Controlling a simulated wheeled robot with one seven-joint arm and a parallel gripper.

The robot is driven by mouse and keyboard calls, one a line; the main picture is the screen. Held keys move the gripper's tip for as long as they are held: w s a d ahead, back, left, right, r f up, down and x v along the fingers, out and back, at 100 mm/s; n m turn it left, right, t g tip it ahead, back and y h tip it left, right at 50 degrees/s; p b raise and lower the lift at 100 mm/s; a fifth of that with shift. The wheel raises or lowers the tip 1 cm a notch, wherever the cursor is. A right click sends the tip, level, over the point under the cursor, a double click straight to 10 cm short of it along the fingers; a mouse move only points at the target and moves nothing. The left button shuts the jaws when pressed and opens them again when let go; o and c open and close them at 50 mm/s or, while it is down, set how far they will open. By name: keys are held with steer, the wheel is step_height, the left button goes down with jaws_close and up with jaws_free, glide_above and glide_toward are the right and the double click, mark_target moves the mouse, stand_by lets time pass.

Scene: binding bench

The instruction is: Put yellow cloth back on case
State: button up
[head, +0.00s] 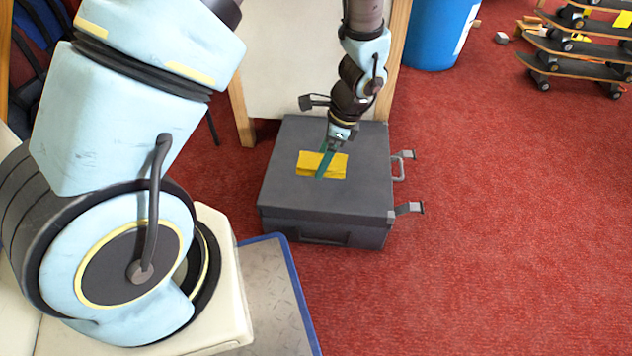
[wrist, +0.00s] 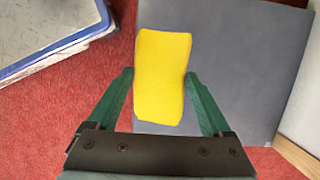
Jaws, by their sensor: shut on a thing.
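The dark grey case (head: 285,195) stands closed on the red carpet, its handle and two open latches on the right side. The yellow cloth (head: 339,166) is a folded rectangle at the middle of the case's lid. I cannot tell whether it rests on the lid or hangs just above it. My gripper (head: 324,163) reaches down over the lid with its green fingers at the cloth. In the wrist view the cloth (wrist: 163,85) is between the two fingers, which are shut on its sides. The lid (wrist: 235,60) shows behind it.
A blue-rimmed grey platform (head: 275,285) lies in front, left of the case. A pale panel with wooden posts (head: 241,112) stands behind the case. A blue barrel (head: 440,30) and a skateboard rack (head: 580,50) are farther right. The carpet right of the case is clear.

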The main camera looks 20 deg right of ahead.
mark_target(318, 193)
step_height(318, 193, down, 10)
steer(key=b, duration=0.5)
steer(key=shift+w, duration=0.15)
steer(key=shift+f, duration=0.1)
steer(key=o, duration=1)
